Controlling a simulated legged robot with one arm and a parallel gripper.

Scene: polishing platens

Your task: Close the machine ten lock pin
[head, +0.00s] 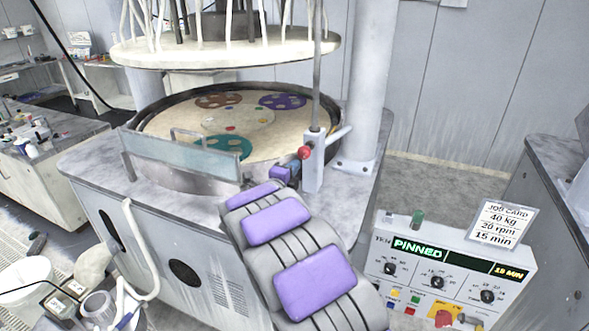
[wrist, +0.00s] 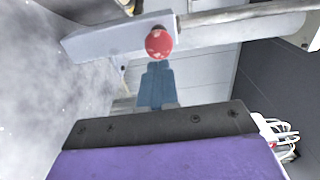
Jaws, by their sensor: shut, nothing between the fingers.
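The lock pin's red ball knob (head: 304,153) sits on the side of a grey upright post (head: 314,170) at the front right rim of the polishing machine. In the wrist view the red knob (wrist: 159,42) is straight beyond my fingertips, against a pale grey bar (wrist: 110,42). My gripper (head: 294,167) is shut and empty, with its blue fingers (wrist: 157,72) together just short of the knob. I cannot tell whether the fingertips touch it. The control panel (head: 450,262) is marked TK10 or similar, and its display (head: 418,248) reads PINNED in green.
The large round platen (head: 180,130) holds coloured carriers, with a raised upper plate (head: 220,50) above it. A clear guard (head: 180,158) stands at its front left. A thick column (head: 368,90) rises behind the post. A job card (head: 502,222) stands on the panel.

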